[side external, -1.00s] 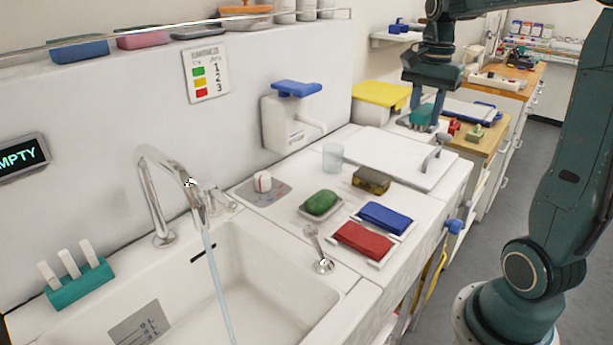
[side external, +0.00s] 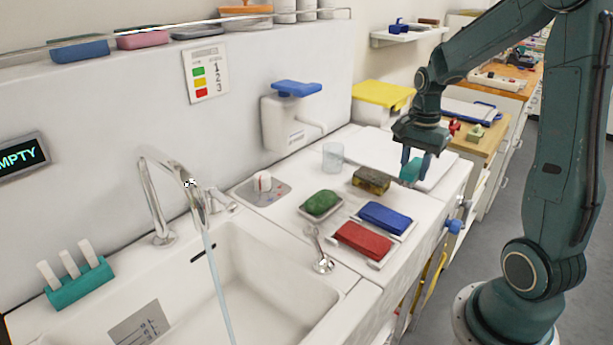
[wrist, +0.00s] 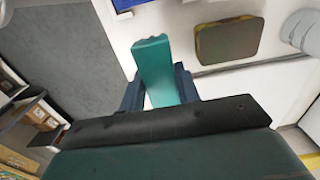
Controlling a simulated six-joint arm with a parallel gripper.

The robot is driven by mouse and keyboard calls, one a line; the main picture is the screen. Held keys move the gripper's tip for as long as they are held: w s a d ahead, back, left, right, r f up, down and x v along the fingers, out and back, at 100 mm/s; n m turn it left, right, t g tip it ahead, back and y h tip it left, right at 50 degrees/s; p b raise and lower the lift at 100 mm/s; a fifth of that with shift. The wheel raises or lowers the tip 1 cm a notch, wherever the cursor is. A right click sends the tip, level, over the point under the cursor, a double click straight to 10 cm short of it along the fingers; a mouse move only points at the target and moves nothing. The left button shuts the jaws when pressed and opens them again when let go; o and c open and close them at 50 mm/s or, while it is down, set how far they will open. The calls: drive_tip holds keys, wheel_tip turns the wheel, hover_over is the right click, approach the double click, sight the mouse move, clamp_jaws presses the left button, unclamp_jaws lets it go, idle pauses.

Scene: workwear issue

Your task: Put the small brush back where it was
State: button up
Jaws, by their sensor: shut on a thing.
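My gripper (side external: 413,165) is shut on a teal piece (side external: 411,171), held above the white board near the right end of the counter. In the wrist view the teal piece (wrist: 156,68) stands out between the two blue fingers, with a wavy far end. I cannot tell from its shape whether it is the small brush; no bristles show. A teal rack (side external: 79,283) with several white upright handles stands at the left by the sink.
The white board (side external: 370,142) lies under the gripper. Near it are a yellow-and-dark sponge (side external: 371,180), a clear cup (side external: 332,156), a green sponge (side external: 321,202), a blue sponge (side external: 384,217) and a red sponge (side external: 362,240). The tap (side external: 165,190) runs into the sink (side external: 270,280).

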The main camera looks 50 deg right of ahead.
sight(407, 202)
drive_tip(key=shift+f, duration=1)
drive_tip(key=shift+f, duration=2.1)
drive_tip(key=shift+f, duration=0.1)
drive_tip(key=o, duration=1)
drive_tip(key=shift+c, duration=0.2)
wheel_tip(407, 202, up, 12)
drive_tip(key=shift+r, duration=0.1)
